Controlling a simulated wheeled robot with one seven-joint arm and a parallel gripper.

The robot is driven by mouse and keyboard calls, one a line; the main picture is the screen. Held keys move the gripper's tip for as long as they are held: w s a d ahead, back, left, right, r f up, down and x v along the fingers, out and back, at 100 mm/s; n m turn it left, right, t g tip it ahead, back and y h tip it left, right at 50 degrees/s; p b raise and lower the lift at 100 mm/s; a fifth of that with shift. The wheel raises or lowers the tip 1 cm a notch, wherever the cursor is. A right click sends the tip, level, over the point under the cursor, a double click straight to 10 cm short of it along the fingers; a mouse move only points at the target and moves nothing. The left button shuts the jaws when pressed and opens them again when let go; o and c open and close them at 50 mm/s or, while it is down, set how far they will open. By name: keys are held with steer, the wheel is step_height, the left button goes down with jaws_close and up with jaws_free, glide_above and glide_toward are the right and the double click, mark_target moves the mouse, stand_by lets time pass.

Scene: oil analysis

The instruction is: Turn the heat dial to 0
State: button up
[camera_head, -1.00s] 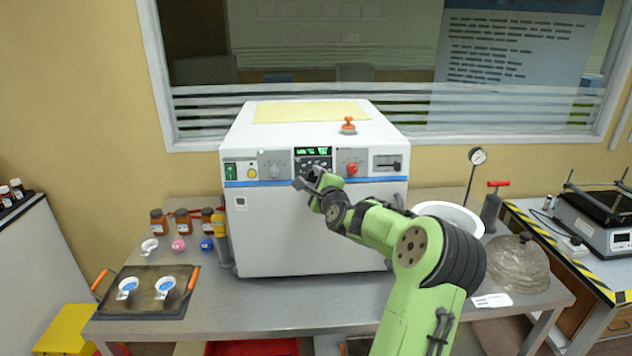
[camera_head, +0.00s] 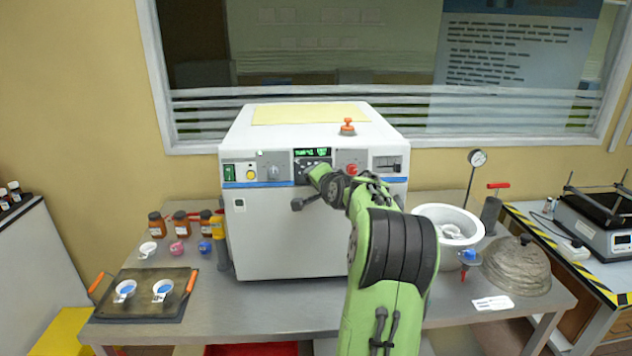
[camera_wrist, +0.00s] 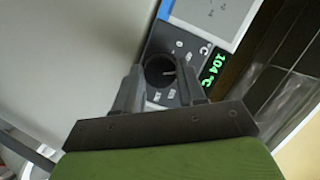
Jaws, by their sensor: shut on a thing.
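The heat dial (camera_wrist: 160,70) is a dark round knob on the dark control panel of a white oven (camera_head: 290,240). In the wrist view it sits between the fingers of my gripper (camera_wrist: 162,82), which is shut on it. A light mark shows on the dial, but I cannot read its setting. In the head view the same display (camera_head: 312,153) is too small to read. My gripper (camera_head: 314,173) is at the panel below the display there and hides the dial.
A red knob (camera_head: 351,170) and a grey knob (camera_head: 273,173) flank the panel. An orange valve (camera_head: 347,127) is on the oven top. A white bowl (camera_head: 432,213) stands at right. Brown bottles (camera_head: 156,224) and a dark tray (camera_head: 145,303) with small cups are at left.

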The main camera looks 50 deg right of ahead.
steer(key=shift+w+r+n+g+b, duration=0.1)
steer(key=shift+n+g+b, duration=0.4)
steer(key=shift+n, duration=1.45)
steer(key=shift+w+n+g+b, duration=0.1)
steer(key=shift+n+g, duration=0.7)
steer(key=shift+n, duration=1.15)
steer(key=shift+h, duration=0.3)
steer(key=o, duration=1.1)
steer(key=shift+c, duration=0.2)
steer(key=shift+s, duration=0.1)
steer(key=b+v, duration=0.1)
steer(key=v, duration=1.4)
steer(key=shift+a+r, duration=0.25)
steer(key=shift+r, duration=0.05)
